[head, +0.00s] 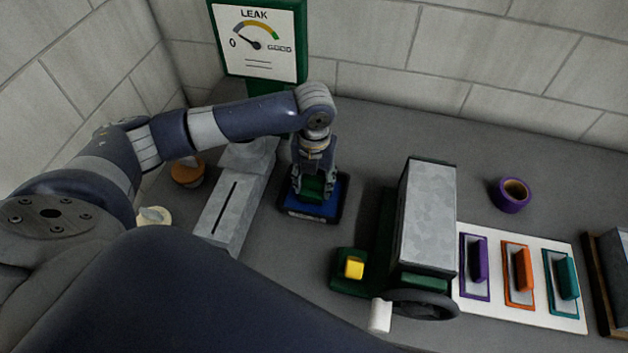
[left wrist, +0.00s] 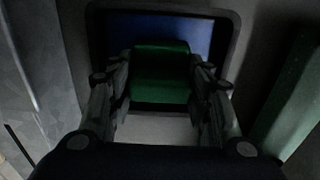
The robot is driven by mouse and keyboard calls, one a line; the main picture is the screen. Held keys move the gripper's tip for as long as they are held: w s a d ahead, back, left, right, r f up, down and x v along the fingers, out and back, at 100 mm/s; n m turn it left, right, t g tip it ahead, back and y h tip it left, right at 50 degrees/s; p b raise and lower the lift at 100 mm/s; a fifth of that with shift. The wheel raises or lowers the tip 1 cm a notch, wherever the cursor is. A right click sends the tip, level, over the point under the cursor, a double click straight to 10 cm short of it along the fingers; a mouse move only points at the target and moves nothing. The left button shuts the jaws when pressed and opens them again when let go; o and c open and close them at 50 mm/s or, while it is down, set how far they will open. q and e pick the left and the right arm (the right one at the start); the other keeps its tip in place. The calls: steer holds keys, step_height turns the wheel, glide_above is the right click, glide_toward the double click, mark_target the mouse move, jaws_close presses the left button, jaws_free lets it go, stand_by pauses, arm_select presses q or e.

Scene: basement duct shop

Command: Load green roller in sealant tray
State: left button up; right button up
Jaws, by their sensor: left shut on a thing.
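The green roller (left wrist: 160,72) is between the two fingers of my left gripper (left wrist: 162,92), which is shut on it. In the head view the green roller (head: 312,190) shows low between the fingers of my left gripper (head: 314,188), over the sealant tray (head: 298,215). The tray is dark-rimmed with a blue inside; its rim also shows in the left wrist view (left wrist: 232,22). Whether the roller touches the blue surface I cannot tell. My right gripper is not in view.
A grey duct piece with a slot (head: 222,215) lies left of the tray. A green machine with a metal box (head: 428,215), yellow button (head: 354,267) and dark wheel (head: 425,304) stands right. Beyond are a white board (head: 570,312) with coloured handles and a purple tape roll (head: 512,195). A leak gauge (head: 258,42) stands behind.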

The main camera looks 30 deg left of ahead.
mark_target(314, 178)
arm_select(q)
steer(key=shift+f, duration=0.5)
stand_by(0.9)
steer(key=shift+s+f, duration=0.1)
steer(key=shift+f, duration=0.05)
stand_by(1.7)
step_height(314, 178, up, 7)
steer(key=p, duration=0.8)
stand_by(0.9)
